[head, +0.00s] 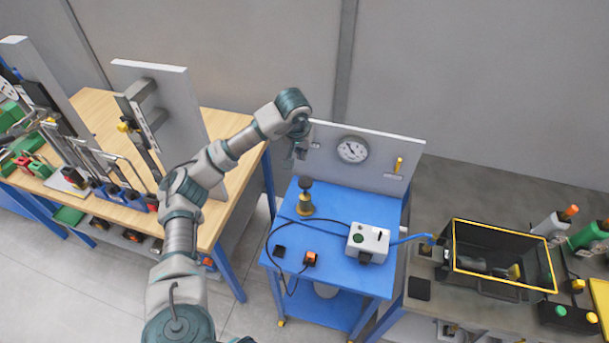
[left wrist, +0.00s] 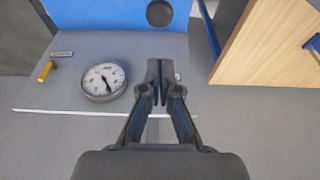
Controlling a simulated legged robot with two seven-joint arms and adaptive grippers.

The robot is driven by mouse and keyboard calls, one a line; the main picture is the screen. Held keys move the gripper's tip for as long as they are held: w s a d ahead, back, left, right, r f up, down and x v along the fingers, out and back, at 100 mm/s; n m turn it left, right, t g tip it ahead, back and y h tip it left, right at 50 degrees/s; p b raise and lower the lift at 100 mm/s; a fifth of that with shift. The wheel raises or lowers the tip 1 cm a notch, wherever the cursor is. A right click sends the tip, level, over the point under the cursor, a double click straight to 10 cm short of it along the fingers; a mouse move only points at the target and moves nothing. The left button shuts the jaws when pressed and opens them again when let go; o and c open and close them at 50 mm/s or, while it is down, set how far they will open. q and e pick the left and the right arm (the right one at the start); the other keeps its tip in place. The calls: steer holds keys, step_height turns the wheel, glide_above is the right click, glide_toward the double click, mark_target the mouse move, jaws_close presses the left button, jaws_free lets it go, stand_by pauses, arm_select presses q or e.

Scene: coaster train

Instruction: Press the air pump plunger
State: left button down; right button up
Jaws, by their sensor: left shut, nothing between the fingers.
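The air pump (head: 305,205) stands upright on the blue cart top (head: 338,272), near its left back corner. It has a dark round plunger knob (head: 305,182) on top and a brass-coloured body. In the left wrist view a dark disc (left wrist: 159,13), seemingly the knob, shows at the top edge against blue. My left gripper (head: 299,154) hangs above and slightly behind the knob, apart from it. In the left wrist view its fingers (left wrist: 160,72) are together with nothing between them. My right gripper is in neither view.
A grey back panel (head: 380,180) with a pressure gauge (head: 352,150) and a yellow lever (head: 398,164) rises behind the pump. A white box (head: 368,240) with hoses sits front right. A wooden bench (head: 235,125) stands left; a black bin (head: 505,238) stands right.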

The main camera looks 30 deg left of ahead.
mark_target(305, 180)
arm_select(q)
steer(key=p+x, duration=0.1)
steer(key=x, duration=0.3)
steer(key=s+p+x, duration=0.1)
steer(key=x, duration=0.4)
steer(key=p+x, duration=0.1)
steer(key=x, duration=0.3)
steer(key=shift+d+f, duration=0.1)
steer(key=shift+f, duration=0.55)
